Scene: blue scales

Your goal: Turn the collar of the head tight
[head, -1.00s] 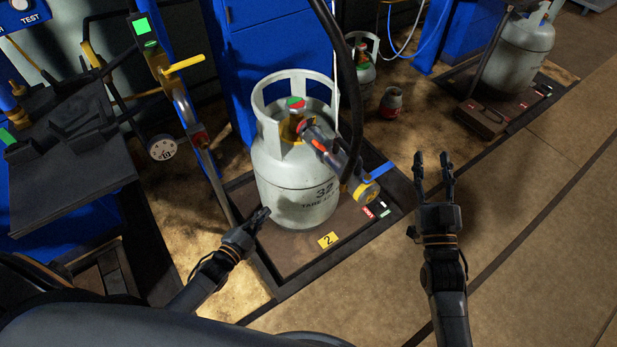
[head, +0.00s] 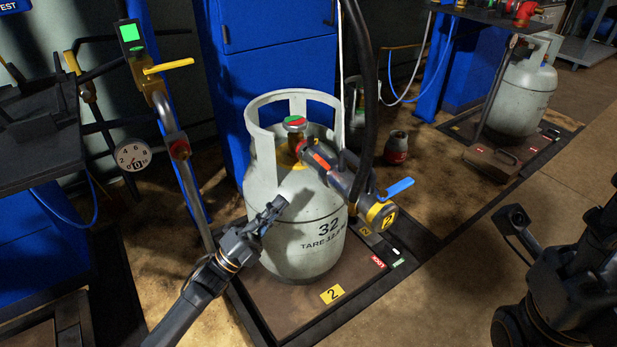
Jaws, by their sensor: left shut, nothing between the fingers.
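The filling head (head: 344,175), dark with an orange mark, a blue lever (head: 397,188) and a yellow end marked 2, sits against the valve (head: 295,130) of a grey gas cylinder (head: 285,215). Its collar lies near the valve; I cannot tell how tight it is. The cylinder, marked 32, stands upright on scale 2 (head: 290,306). My left gripper (head: 277,205) is shut and empty in front of the cylinder's left side, below the head; whether it touches the cylinder is unclear. My right arm shows at the right edge, but its fingertips are not in view.
A black hose (head: 366,90) hangs down to the head. A yellow-handled post (head: 168,66) and a round dial (head: 133,155) stand left of the cylinder. A blue cabinet (head: 265,70) is behind. Another cylinder (head: 520,95) and a brown case (head: 491,162) are at the back right.

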